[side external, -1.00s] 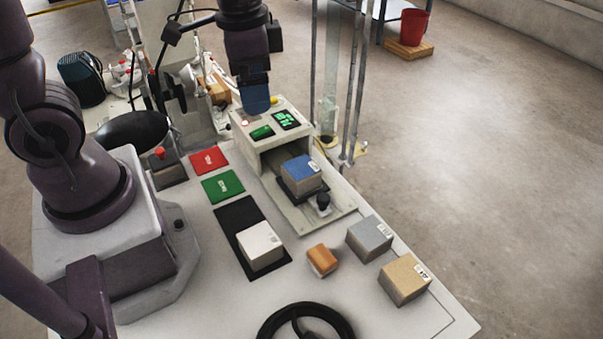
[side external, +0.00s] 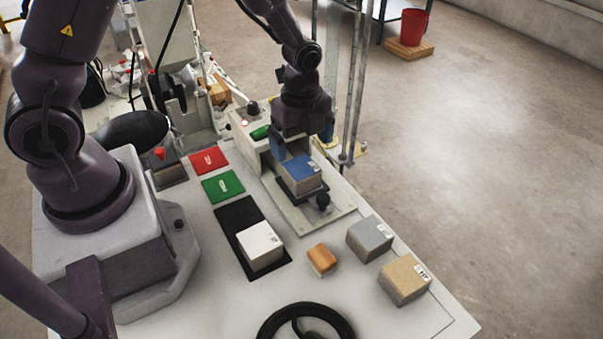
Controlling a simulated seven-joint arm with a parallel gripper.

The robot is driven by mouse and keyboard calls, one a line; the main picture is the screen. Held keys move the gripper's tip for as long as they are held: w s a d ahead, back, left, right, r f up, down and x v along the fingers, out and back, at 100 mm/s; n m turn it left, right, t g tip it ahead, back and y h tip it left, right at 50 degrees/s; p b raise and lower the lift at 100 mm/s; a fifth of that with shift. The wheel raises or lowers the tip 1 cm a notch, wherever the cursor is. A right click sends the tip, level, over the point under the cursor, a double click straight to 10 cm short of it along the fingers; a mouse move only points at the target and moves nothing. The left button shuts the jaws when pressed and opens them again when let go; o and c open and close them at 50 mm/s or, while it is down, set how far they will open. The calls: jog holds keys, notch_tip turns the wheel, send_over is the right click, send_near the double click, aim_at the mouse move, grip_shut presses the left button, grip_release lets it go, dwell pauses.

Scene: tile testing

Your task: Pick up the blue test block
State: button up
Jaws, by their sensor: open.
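The blue test block (side external: 300,172), with a blue top, grey sides and a small white label, sits on the dark pad of the test machine (side external: 334,218), in front of its raised housing. My gripper (side external: 303,143) is open, pointing down, just above and behind the block in this view. One finger shows at its left and the other at its right. Nothing is seen between them, and I cannot tell whether a finger touches the block.
White (side external: 260,246), grey (side external: 369,239) and tan (side external: 405,279) blocks and an orange piece (side external: 322,260) lie nearer. Red (side external: 208,160) and green (side external: 223,185) pads lie left. Metal posts (side external: 352,90) rise behind.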

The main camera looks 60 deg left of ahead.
aim_at(302, 167)
notch_tip(302, 167, down, 7)
jog(key=shift+d+f, duration=0.1)
jog(key=shift+f, duration=0.1)
jog(key=c, duration=1.2)
